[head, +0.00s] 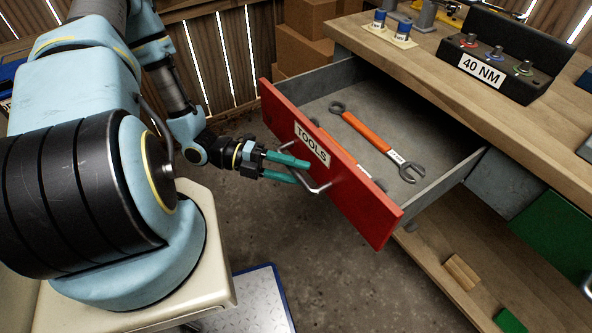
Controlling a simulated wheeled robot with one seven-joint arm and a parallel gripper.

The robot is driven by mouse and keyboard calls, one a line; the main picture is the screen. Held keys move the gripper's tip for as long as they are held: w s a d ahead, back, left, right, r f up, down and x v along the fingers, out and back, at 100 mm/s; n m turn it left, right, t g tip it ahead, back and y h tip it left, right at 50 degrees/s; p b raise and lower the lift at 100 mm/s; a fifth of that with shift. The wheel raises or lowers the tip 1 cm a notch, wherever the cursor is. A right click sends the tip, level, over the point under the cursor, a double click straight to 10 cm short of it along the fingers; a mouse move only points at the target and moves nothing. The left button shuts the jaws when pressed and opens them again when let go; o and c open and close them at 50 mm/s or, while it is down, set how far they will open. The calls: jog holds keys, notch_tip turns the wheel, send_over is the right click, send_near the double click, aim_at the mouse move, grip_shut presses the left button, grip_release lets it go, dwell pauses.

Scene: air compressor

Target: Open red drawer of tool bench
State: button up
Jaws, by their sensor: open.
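The red drawer (365,205) of the tool bench (400,75) stands pulled well out, with its grey inside showing. Its front carries a "TOOLS" label and a metal bar handle (318,188). An orange-handled wrench (368,134) lies in the drawer, and a second tool is partly hidden behind the red front. My gripper (306,172) has teal fingers and is at the handle, one finger above the bar's left part and one below. The fingers are open; I cannot tell whether they touch the handle.
A black block marked "40 NM" (484,71) and small blue-capped containers (403,31) stand on the bench top. Cardboard boxes (306,53) are stacked behind the drawer. A green drawer (560,240) is at the right. Concrete floor is clear below the red front.

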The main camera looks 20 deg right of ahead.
jog(key=b+v, duration=0.1)
jog(key=v, duration=0.9)
jog(key=shift+w+a+b, duration=0.15)
jog(key=shift+a+b, duration=0.1)
jog(key=shift+b, duration=0.15)
jog(key=w+a+r+m+t+y+p, duration=0.2)
jog(key=a+r+m+t+y, duration=0.3)
jog(key=r+m, duration=0.5)
jog(key=w+a+r+m+t+y+p, duration=0.2)
jog(key=a+r+m+t+y, duration=0.3)
jog(key=m, duration=1.7)
notch_tip(320, 180, up, 5)
jog(key=w+a+y, duration=0.1)
jog(key=a+y, duration=0.1)
jog(key=y, duration=0.1)
jog(key=shift+r+m+y, duration=0.15)
jog(key=shift+m+y, duration=0.15)
jog(key=shift+y, duration=0.1)
